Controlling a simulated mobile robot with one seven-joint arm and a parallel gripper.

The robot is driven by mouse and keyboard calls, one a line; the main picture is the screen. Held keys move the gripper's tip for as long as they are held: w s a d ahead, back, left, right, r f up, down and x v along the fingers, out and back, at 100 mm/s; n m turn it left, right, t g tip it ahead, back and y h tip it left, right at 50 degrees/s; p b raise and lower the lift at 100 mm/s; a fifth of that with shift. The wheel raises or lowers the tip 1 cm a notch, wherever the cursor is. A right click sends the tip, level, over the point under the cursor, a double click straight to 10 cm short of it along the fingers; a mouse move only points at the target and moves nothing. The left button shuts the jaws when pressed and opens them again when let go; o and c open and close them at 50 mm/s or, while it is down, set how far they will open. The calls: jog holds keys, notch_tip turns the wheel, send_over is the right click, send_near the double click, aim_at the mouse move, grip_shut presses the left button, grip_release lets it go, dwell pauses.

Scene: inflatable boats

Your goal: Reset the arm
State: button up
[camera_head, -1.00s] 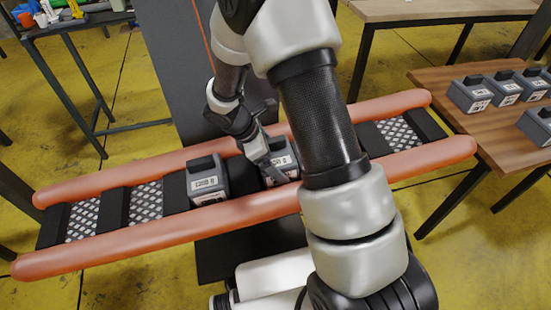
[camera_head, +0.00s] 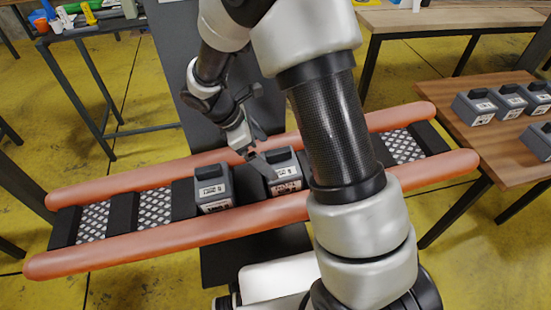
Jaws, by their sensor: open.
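My gripper (camera_head: 256,152) is open and empty, just above and to the left of a grey box with a black handle (camera_head: 284,174). The box sits upright in the inflatable boat (camera_head: 130,234), between its two orange tubes. One finger of my gripper is close over the box's top; I cannot tell whether it touches. My forearm crosses the boat in the foreground and hides part of its right half.
A second grey box (camera_head: 213,187) stands in the boat to the left. A wooden table (camera_head: 500,145) at the right holds several similar boxes. A cluttered dark table (camera_head: 90,40) stands at the back left.

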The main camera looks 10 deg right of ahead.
jog(key=p+v, duration=0.1)
jog(key=v, duration=0.6)
jog(key=s+d+r+m+y, duration=0.1)
jog(key=s+d+r+m, duration=0.1)
jog(key=r+m, duration=0.15)
jog(key=s+d+r+m+t+y, duration=0.1)
jog(key=s+d+r+m, duration=0.1)
jog(key=r, duration=0.3)
jog(key=s+d+r+m, duration=0.2)
jog(key=s+r, duration=0.1)
jog(key=r, duration=0.1)
jog(key=s+d+r+m+t+y, duration=0.2)
jog(key=s+r+m+t+y, duration=0.4)
jog(key=s+m, duration=0.55)
notch_tip(320, 180, up, 21)
jog(key=n+g+h+p, duration=0.1)
jog(key=h+p, duration=0.1)
jog(key=p, duration=1.7)
jog(key=shift+f+p, duration=0.2)
jog(key=shift+p, duration=0.1)
